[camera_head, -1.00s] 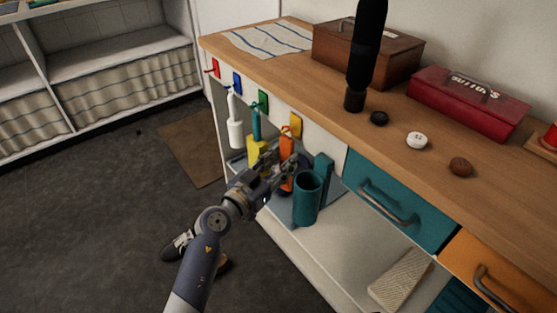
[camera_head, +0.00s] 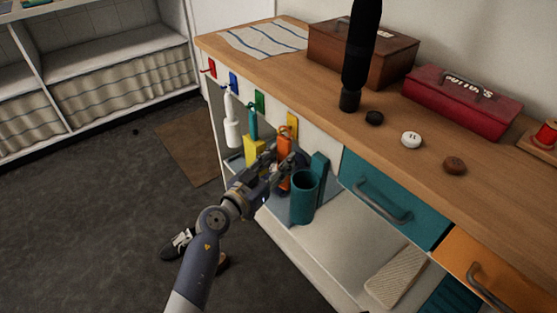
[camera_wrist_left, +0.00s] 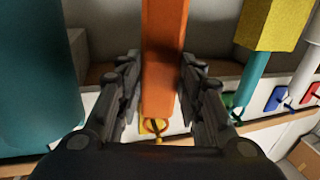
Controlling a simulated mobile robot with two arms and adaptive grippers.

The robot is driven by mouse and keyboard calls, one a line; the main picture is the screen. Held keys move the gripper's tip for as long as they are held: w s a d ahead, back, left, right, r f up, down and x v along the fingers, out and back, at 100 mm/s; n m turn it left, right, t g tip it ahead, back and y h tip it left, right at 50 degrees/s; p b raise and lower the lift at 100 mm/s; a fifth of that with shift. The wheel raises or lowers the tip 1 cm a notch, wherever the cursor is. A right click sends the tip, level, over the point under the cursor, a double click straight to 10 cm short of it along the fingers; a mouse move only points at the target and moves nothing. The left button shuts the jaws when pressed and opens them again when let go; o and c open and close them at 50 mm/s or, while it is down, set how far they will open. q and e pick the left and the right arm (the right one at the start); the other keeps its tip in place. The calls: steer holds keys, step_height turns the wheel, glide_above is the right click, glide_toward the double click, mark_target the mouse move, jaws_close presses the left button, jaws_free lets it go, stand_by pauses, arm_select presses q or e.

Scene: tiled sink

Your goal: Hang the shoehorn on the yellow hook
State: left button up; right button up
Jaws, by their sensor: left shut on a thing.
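The orange shoehorn (camera_head: 285,143) hangs upright in my left gripper (camera_head: 277,172), just in front of the yellow hook (camera_head: 292,121) on the counter's front panel. In the left wrist view the shoehorn (camera_wrist_left: 163,60) runs between the two fingers, and my left gripper (camera_wrist_left: 155,95) is shut on it. The loop at the shoehorn's end overlaps the yellow hook (camera_wrist_left: 158,137) in that view. I cannot tell whether the loop is around the hook or only in front of it. My right gripper is not in view.
Red (camera_head: 211,68), blue (camera_head: 234,81) and green (camera_head: 259,100) hooks line the panel. A white tool (camera_head: 232,130) and a teal-handled yellow tool (camera_head: 254,149) hang left of the shoehorn. A teal cup (camera_head: 302,198) stands close on the right, above a low shelf.

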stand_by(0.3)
arm_select(q)
steer(key=o, duration=1.1)
steer(key=shift+o, duration=0.2)
steer(key=shift+s+a, duration=0.1)
